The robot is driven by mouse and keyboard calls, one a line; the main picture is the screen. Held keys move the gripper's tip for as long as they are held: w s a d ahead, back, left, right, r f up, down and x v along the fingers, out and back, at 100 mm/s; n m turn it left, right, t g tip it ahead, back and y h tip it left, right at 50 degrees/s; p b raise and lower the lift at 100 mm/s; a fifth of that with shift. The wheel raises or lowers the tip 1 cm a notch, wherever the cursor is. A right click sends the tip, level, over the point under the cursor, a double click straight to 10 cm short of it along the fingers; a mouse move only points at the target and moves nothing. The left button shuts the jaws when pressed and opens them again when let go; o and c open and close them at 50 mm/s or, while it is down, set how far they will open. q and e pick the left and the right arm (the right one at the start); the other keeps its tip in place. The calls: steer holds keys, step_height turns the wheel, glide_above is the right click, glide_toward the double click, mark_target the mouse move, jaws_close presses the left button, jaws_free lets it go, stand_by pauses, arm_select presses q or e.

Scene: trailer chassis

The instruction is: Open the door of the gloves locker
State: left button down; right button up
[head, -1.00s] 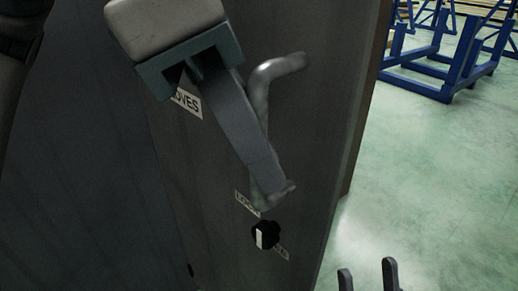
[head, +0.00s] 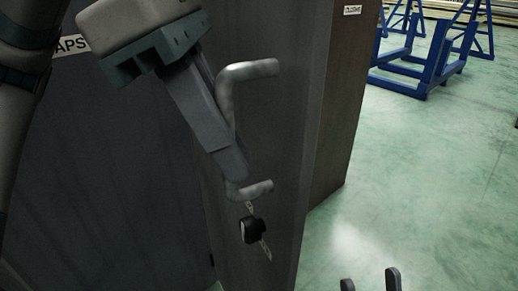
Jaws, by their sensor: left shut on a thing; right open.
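The gloves locker's dark grey door (head: 285,150) is in the middle of the head view, seen at a steep angle. Its grey bar handle (head: 250,70) stands out from the door face. My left gripper (head: 232,168) is shut on the handle, with its fingers across the upright part near the lower bend. The GLOVES label is hidden behind this gripper. A black lock knob (head: 251,230) with small white labels is just below the handle. My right gripper (head: 370,281) is open and empty at the bottom edge, apart from the door; only its fingertips show.
A dark locker front (head: 90,160) with a label ending in "APS" is at the left. A brown-grey panel (head: 340,110) with a small label stands behind the door's right edge. Blue metal frames (head: 430,70) stand at the back right. The green floor (head: 430,170) at right is clear.

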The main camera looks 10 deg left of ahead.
arm_select(q)
steer(key=s+a+m, duration=0.1)
steer(key=s+a, duration=0.1)
steer(key=a, duration=0.3)
steer(key=shift+s+a, duration=0.25)
steer(key=shift+a, duration=0.1)
arm_select(e)
steer(key=shift+s+a+f+g, duration=0.3)
steer(key=shift+a+f+g, duration=0.1)
steer(key=shift+f, duration=0.05)
arm_select(q)
steer(key=c, duration=1.8)
jaws_free()
steer(key=shift+g, duration=0.3)
steer(key=shift+o, duration=0.2)
